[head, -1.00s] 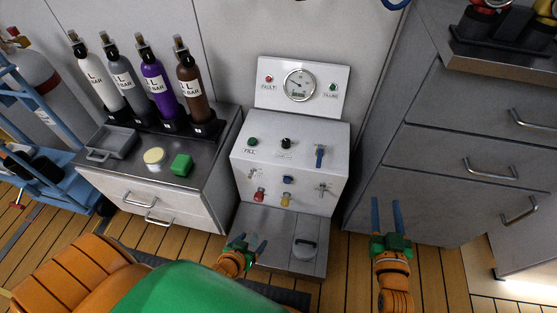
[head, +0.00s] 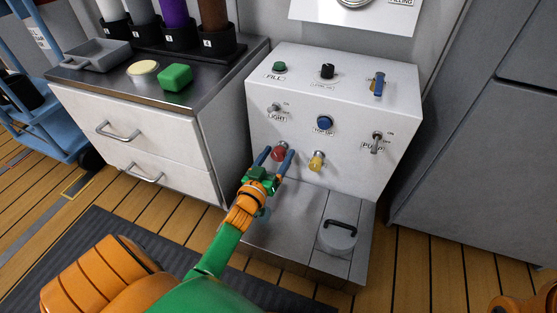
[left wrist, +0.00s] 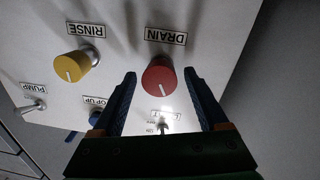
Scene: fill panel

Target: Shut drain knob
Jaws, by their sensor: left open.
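The drain knob (head: 280,153) is a red round knob low on the left of the white panel's front. In the left wrist view the drain knob (left wrist: 157,76) shows under an upside-down DRAIN label, its white mark pointing toward the lower edge of the picture. My left gripper (head: 275,159) is open, with blue fingers on either side of the drain knob. In the left wrist view the left gripper's fingertips (left wrist: 160,74) flank the knob with gaps showing on both sides; I cannot tell how far they reach over it. My right gripper is out of view.
A yellow rinse knob (head: 316,161) sits right of the drain knob. A light switch (head: 274,108), blue button (head: 324,123) and pump switch (head: 377,141) are above. A metal step with a lidded round hatch (head: 338,237) lies below. A drawer cabinet (head: 130,130) stands left.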

